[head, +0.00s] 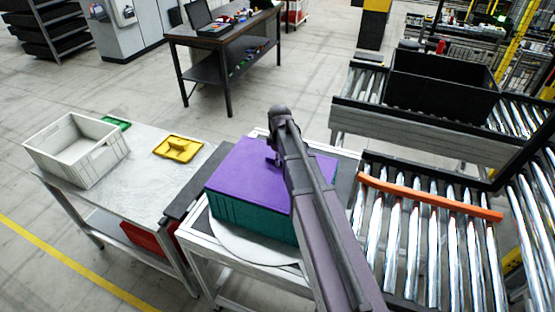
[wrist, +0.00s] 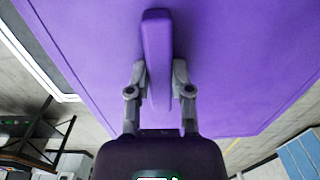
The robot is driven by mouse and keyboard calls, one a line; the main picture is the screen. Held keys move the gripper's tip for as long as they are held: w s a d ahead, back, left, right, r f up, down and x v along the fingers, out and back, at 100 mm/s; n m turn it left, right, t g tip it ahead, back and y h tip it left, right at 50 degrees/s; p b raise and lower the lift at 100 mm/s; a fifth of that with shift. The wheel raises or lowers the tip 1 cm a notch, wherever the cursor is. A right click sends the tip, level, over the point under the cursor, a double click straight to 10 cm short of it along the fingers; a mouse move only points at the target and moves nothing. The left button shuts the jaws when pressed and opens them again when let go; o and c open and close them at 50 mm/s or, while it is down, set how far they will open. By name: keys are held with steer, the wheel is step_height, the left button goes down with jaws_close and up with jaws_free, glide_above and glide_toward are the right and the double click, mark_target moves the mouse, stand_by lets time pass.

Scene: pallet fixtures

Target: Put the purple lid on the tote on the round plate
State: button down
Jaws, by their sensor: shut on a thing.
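The purple lid (head: 248,172) lies over the top of the teal tote (head: 250,217) in the head view. Whether it is fully seated cannot be told. The tote stands on the round plate (head: 232,238), a pale disc on a small bench. My gripper (head: 274,158) is at the lid's middle, partly hidden by my own arm. In the wrist view the lid (wrist: 230,60) fills most of the picture, and my gripper (wrist: 157,85) is shut on the lid's raised handle (wrist: 156,45), one finger on each side.
Left is a table (head: 150,165) with a grey crate (head: 78,150), a yellow lid (head: 178,148) and a green piece (head: 116,123). Right are roller conveyors (head: 430,240) with an orange bar (head: 430,198) and a black bin (head: 440,85). A workbench (head: 224,45) stands behind.

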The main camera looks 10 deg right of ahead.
steer(key=shift+f, duration=0.25)
stand_by(0.3)
steer(key=shift+c, duration=2.2)
jaws_free()
steer(key=shift+s+r, duration=0.1)
